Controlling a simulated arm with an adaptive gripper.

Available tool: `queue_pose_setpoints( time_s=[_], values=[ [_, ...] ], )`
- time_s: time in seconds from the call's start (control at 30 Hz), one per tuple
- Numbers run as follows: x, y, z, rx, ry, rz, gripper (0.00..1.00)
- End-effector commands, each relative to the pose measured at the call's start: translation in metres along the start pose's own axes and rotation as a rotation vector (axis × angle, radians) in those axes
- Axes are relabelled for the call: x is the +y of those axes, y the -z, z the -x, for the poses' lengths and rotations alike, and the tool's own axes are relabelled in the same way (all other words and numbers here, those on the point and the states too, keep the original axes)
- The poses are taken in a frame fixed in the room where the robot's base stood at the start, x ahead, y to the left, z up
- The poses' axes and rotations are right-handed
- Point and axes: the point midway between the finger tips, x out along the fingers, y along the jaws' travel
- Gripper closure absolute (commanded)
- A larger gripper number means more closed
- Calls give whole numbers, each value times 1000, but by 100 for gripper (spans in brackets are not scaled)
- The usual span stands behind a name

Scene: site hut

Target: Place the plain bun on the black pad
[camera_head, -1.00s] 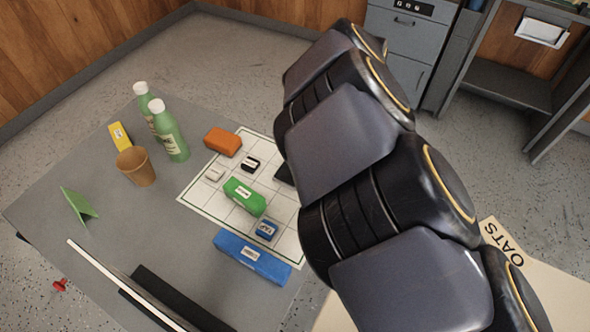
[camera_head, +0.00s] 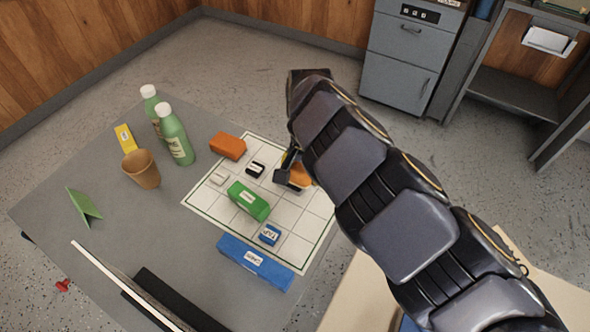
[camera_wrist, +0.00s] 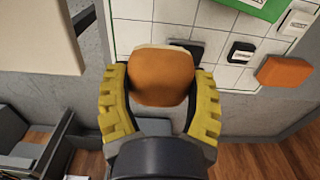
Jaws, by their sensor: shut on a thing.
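The plain bun (camera_wrist: 163,78) is orange-brown with a paler top end. In the wrist view my gripper (camera_wrist: 157,90) is shut on it, with a yellow ribbed finger on each side. In the head view the bun (camera_head: 300,177) shows at the end of my arm, over the right part of the white grid sheet. The black pad (camera_wrist: 194,48) lies flat on the grid, partly hidden behind the bun in the wrist view. The bun appears above the pad; I cannot tell whether they touch.
The grid sheet (camera_head: 291,214) also holds a green block (camera_head: 249,201), a small black labelled block (camera_head: 255,169), a white one (camera_head: 218,178) and a small blue one (camera_head: 270,235). An orange block (camera_head: 228,146) and long blue block (camera_head: 254,262) sit at its edges. Bottles (camera_head: 176,140) and a cup (camera_head: 141,168) stand left.

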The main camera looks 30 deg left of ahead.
Motion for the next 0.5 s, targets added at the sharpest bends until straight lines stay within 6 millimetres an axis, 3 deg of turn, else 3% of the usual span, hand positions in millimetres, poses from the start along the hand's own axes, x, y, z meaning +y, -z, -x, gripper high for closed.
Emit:
queue_pose_setpoints(
  time_s=[0.33, 0.5],
  values=[
    [-22, 22, -14, -2, 10, -2, 74],
    [-30, 31, -30, -3, 8, -1, 74]
  ],
)
